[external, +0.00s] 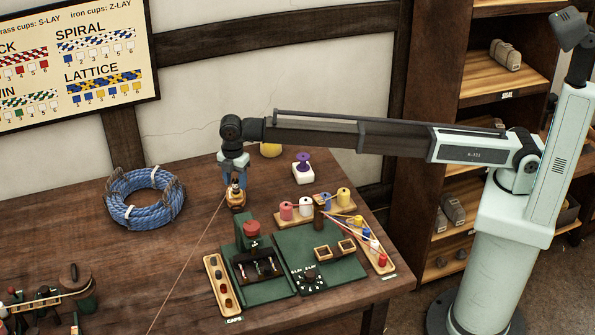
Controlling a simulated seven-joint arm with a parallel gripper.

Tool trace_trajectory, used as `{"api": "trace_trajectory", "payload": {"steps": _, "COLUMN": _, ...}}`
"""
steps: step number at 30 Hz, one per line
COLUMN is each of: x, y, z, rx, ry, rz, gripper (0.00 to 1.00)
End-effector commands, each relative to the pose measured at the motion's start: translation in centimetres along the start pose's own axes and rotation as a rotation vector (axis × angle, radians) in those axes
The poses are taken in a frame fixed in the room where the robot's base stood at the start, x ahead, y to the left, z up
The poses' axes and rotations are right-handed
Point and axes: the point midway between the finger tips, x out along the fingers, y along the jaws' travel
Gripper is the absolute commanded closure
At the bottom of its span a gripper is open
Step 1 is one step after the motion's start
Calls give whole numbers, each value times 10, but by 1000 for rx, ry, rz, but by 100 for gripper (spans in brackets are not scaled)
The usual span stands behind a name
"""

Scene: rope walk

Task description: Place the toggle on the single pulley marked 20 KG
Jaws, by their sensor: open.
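My gripper (234,172) points down over the back middle of the table, with its jaws open. A small brass-and-dark fitting (236,199) stands directly below it, and a thin cord (190,262) runs from there toward the lower left. I cannot tell whether the jaws touch the fitting. I cannot pick out the toggle for certain, nor read any 20 KG mark on a pulley at this size.
A blue rope coil (146,212) lies on the left. A green machine (262,275) with a red knob and a dial panel stands in front, beside a spool rack (292,219) and a cup tray (222,287). A purple spool on a white block (303,177) stands behind.

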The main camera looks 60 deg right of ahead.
Motion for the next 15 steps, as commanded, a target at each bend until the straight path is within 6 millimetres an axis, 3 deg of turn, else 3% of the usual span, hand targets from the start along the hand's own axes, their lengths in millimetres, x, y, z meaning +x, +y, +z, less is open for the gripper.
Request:
{"api": "trace_trajectory", "payload": {"steps": 6, "x": -44, "y": 1, "z": -1, "rx": 0, "ry": 1, "rz": 2, "gripper": 50}}
{"api": "trace_trajectory", "payload": {"steps": 15, "x": -87, "y": 0, "z": 0, "rx": 0, "ry": 0, "rz": 1, "gripper": 50}}
